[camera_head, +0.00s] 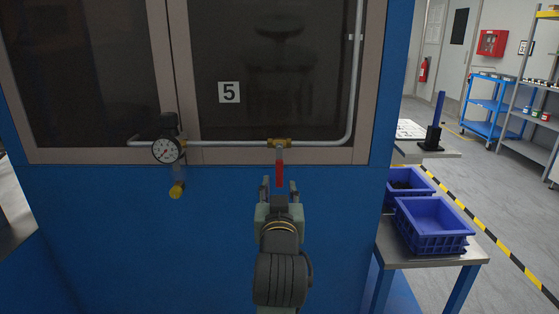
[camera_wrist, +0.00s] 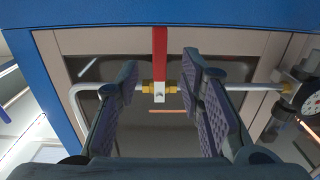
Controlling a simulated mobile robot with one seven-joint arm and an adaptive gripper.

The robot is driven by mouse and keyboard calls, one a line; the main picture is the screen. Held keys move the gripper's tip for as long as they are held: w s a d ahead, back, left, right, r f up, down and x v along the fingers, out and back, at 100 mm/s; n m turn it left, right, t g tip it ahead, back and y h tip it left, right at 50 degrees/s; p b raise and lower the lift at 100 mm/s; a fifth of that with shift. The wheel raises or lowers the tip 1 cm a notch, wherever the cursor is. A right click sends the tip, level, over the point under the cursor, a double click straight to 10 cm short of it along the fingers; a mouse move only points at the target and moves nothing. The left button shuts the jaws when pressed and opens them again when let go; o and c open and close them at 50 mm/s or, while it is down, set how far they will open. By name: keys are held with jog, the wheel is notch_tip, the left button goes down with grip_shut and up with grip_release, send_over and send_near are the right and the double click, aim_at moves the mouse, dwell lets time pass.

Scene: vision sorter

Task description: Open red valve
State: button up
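The red valve has a brass body (camera_head: 279,143) on a grey pipe that runs across the front of the blue cabinet. Its red handle (camera_head: 279,174) hangs straight down, at a right angle to the pipe. My gripper (camera_head: 279,187) is just below the valve, pointing at the cabinet. In the wrist view, which is upside down, the handle (camera_wrist: 159,52) shows between the two spread fingers of my gripper (camera_wrist: 160,68). There is a gap on both sides of the handle. How far the fingertips reach towards it in depth is hard to tell.
A pressure gauge (camera_head: 167,151) with a yellow-ended fitting (camera_head: 177,190) sits left on the same pipe. The pipe (camera_head: 352,90) bends upward at the right. Blue crates (camera_head: 433,240) stand on a table at the right.

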aim_at(279, 177)
jog(key=w, duration=0.5)
jog(key=shift+w, duration=0.35)
grip_shut()
dwell(0.6)
